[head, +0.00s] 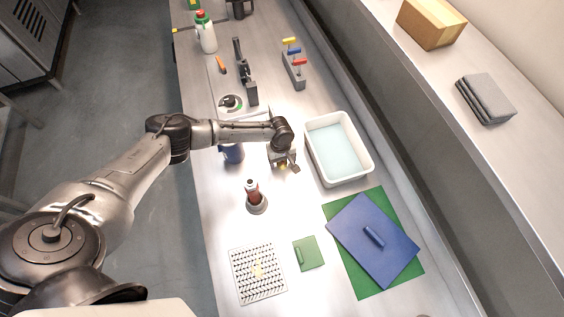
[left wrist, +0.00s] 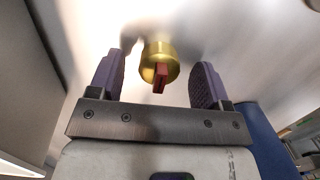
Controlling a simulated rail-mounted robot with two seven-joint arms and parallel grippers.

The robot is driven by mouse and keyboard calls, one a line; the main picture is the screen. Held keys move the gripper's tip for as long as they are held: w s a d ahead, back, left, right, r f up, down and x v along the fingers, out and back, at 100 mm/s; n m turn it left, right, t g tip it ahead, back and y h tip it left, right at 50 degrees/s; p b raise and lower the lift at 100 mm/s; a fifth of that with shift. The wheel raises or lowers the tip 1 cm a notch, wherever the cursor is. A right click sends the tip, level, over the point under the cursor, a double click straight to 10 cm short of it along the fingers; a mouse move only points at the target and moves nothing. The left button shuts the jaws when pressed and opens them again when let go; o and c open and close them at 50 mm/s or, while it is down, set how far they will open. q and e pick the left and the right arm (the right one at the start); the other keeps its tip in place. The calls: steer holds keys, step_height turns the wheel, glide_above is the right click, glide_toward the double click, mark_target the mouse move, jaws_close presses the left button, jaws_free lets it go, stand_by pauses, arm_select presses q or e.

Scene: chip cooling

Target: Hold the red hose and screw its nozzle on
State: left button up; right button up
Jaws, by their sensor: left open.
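My left gripper (head: 284,162) hangs over the middle of the worktop, left of the white tub. In the left wrist view its two purple-padded fingers (left wrist: 158,72) are open. A round brass piece (left wrist: 158,52), which looks like the nozzle, shows between the fingers with clear gaps on both sides. A short red piece (left wrist: 160,78) sticks out of its near end; I cannot tell if it is the red hose. In the head view a small yellow patch shows at the gripper. No long red hose can be made out. My right gripper is not in view.
A blue cylinder (head: 233,153) stands close left of the gripper; the wrist view shows a blue one (left wrist: 265,140) too. A dark red upright item (head: 253,194) stands nearer. The white tub (head: 310,150) is to the right. A perforated plate (head: 240,292) and blue board (head: 350,225) lie nearer.

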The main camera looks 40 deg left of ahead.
arm_select(q)
steer(key=c, duration=1.1)
steer(key=shift+r, duration=0.6)
step_height(320, 180, up, 3)
steer(key=shift+f, duration=0.1)
steer(key=d+r, duration=0.2)
steer(key=d, duration=0.2)
steer(key=d+r, duration=0.2)
steer(key=d, duration=0.1)
steer(key=d+r, duration=0.3)
steer(key=d, duration=0.1)
steer(key=shift+w+d, duration=0.35)
